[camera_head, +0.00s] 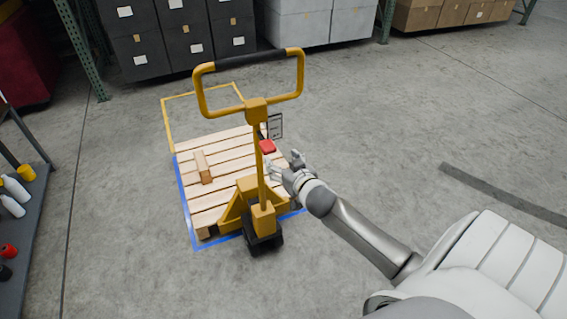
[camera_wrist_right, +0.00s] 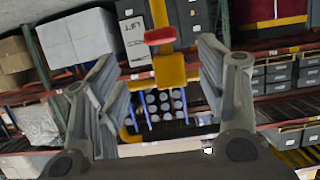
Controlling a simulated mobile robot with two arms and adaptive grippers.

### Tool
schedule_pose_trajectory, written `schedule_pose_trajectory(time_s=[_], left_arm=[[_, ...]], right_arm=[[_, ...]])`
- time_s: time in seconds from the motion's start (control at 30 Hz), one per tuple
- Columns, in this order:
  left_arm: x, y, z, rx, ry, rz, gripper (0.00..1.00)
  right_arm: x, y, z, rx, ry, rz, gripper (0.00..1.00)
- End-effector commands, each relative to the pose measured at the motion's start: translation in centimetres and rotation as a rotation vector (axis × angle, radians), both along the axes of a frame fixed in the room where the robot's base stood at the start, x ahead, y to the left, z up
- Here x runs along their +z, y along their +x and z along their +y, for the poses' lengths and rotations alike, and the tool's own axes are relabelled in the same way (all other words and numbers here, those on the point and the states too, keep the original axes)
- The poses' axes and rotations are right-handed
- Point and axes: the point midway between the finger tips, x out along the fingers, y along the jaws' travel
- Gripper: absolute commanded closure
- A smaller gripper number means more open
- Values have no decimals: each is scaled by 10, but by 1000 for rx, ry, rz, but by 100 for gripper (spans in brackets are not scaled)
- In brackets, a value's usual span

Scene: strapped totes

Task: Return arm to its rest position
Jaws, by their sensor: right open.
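My right arm reaches in from the lower right in the head view. Its gripper (camera_head: 285,166) is beside the yellow pallet jack's mast (camera_head: 259,170), just below and right of a small red part (camera_head: 267,146). In the right wrist view my right gripper (camera_wrist_right: 157,58) has its fingers spread wide with nothing held between them. The red part (camera_wrist_right: 160,36) and yellow mast (camera_wrist_right: 170,72) show beyond the gap, apparently apart from the fingers. My left gripper is not in view.
The pallet jack's looped handle (camera_head: 300,75) rises above a wooden pallet (camera_head: 222,150) inside blue and yellow floor lines. A small wooden block (camera_head: 203,166) lies on the pallet. A shelf with bottles (camera_head: 22,240) stands at left; dark bins (camera_head: 135,45) line the back.

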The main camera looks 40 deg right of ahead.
Motion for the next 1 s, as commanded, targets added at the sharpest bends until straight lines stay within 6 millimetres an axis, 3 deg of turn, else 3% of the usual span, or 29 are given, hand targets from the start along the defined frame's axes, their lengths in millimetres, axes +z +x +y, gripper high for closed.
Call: schedule_pose_trajectory(time_s=[0.5, 0.6, 0.67, 0.77, 0.87, 1.0], left_arm=[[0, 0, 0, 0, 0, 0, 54], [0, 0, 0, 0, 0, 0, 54], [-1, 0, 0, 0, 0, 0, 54], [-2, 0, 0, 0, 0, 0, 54], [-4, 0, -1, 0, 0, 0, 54], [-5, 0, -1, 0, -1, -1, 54]], right_arm=[[0, 0, 0, 0, 0, 0, 36], [-13, -3, 0, -1, 1, 21, 36], [-33, -7, 0, 0, -2, 57, 36], [-88, -23, 1, 5, -8, 154, 36], [-158, -50, 7, 21, -15, 281, 36], [-251, -104, 23, 60, -21, 457, 36]])
